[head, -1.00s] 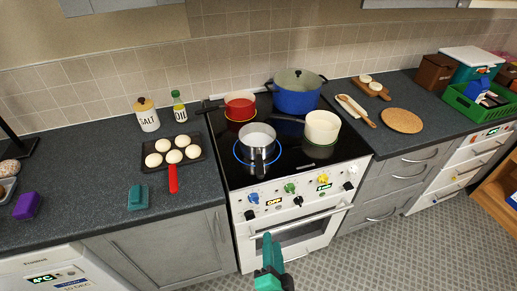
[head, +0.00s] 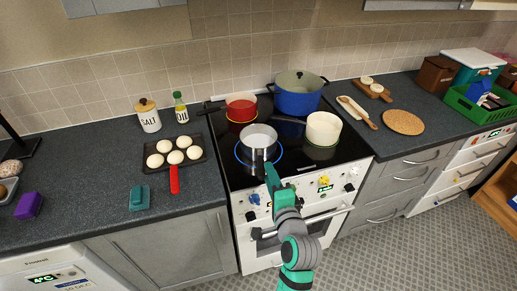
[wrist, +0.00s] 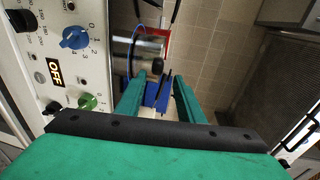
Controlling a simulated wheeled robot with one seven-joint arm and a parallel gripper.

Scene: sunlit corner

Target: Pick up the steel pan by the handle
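The steel pan (head: 258,136) sits on the front left ring of the black hob, its dark handle (head: 259,160) pointing towards the front edge. In the wrist view the pan (wrist: 150,46) shows side-on, with the dark handle end (wrist: 158,66) just ahead of the fingertips. My gripper (head: 271,174) is in front of the hob at the handle's end and hides part of it in the head view. In the wrist view my gripper's fingers (wrist: 160,80) are apart with nothing held between them. Whether they touch the handle I cannot tell.
A red pan (head: 241,107), a blue pot (head: 297,101) and a cream pan (head: 323,128) stand on the hob around the steel pan. Stove knobs, including a blue one (wrist: 74,38), lie close to my gripper.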

